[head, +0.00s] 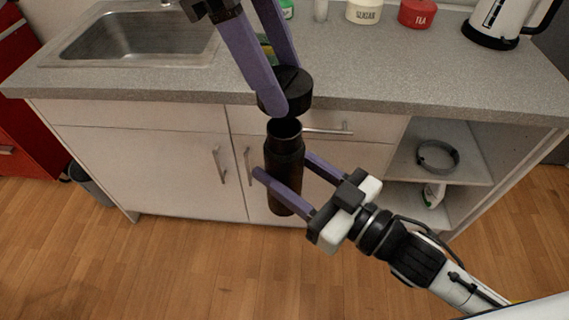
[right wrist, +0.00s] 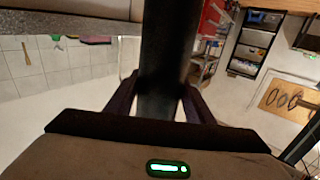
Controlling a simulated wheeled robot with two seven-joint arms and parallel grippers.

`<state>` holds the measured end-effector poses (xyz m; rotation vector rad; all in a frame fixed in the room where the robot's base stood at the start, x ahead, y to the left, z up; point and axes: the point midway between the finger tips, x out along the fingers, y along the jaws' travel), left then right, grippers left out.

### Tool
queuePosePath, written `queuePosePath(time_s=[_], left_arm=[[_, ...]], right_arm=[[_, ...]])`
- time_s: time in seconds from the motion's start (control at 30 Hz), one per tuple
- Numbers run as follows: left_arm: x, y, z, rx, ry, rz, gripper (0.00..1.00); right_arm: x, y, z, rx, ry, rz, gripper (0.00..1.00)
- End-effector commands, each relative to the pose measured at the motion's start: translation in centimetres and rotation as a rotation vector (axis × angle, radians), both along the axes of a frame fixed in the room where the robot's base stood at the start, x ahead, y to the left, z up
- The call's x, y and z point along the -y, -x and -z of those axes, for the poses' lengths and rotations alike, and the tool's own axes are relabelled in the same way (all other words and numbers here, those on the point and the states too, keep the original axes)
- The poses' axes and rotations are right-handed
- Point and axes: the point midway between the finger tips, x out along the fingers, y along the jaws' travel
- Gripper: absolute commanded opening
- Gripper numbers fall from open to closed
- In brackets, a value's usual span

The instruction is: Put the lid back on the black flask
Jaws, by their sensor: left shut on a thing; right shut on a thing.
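The black flask (head: 285,160) stands upright in the air in front of the counter, its open mouth facing up. My right gripper (head: 280,173) is shut on the flask's body; the flask (right wrist: 167,50) also fills the middle of the right wrist view between the fingers. The black lid (head: 292,92) is held just above the flask's mouth, with a small gap and a little to the right in the head view. My left gripper (head: 284,98) comes from above and is shut on the lid. The lid's underside is hidden.
The grey counter (head: 350,83) with a sink (head: 135,38) runs behind the grippers. A white canister (head: 364,11), a red tea tin (head: 417,13) and a kettle (head: 497,22) stand at its back. An open shelf (head: 440,165) holds a grey ring (head: 437,156). The wooden floor in front is clear.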

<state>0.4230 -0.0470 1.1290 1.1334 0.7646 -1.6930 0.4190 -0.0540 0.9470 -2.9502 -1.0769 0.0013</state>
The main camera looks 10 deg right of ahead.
Motion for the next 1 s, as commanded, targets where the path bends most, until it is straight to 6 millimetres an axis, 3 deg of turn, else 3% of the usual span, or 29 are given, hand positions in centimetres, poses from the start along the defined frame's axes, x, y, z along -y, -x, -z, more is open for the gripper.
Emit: queuePosePath(time_s=[0.37,0.73,1.0], left_arm=[[-0.1,0.0,0.4,-0.001,-0.001,0.002,0.31],[-0.1,0.0,3.5,-0.001,0.000,0.001,0.31],[-0.1,0.0,4.1,0.000,0.000,0.002,0.31]], right_arm=[[0.0,0.0,-0.2,0.004,-0.002,-0.001,0.08],[0.0,0.0,-0.2,0.004,-0.002,-0.001,0.08],[0.0,0.0,-0.2,0.004,-0.002,-0.001,0.08]])
